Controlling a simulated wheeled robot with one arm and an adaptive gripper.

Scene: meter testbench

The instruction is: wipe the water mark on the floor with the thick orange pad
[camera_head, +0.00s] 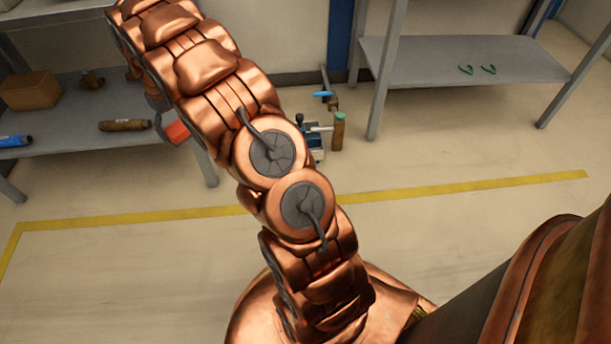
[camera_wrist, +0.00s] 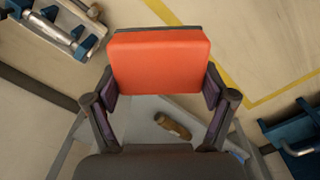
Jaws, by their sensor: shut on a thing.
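The thick orange pad (camera_wrist: 160,62) fills the upper middle of the wrist view, broad face toward the camera. My gripper (camera_wrist: 161,88) is shut on it, with one finger at each side edge. In the head view a small piece of the orange pad (camera_head: 177,131) shows beside my arm, near the front edge of the left shelf. My arm hides the rest of the pad and my gripper there. The pad appears raised above the floor (camera_head: 130,265). I cannot make out a water mark on the floor in either view.
The left grey shelf (camera_head: 90,150) holds a brown bottle (camera_head: 125,126), a blue bottle (camera_head: 15,141) and a cardboard box (camera_head: 30,91). A brown-green cylinder (camera_head: 338,131) stands by the wall. The floor around the yellow line (camera_head: 440,189) is open.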

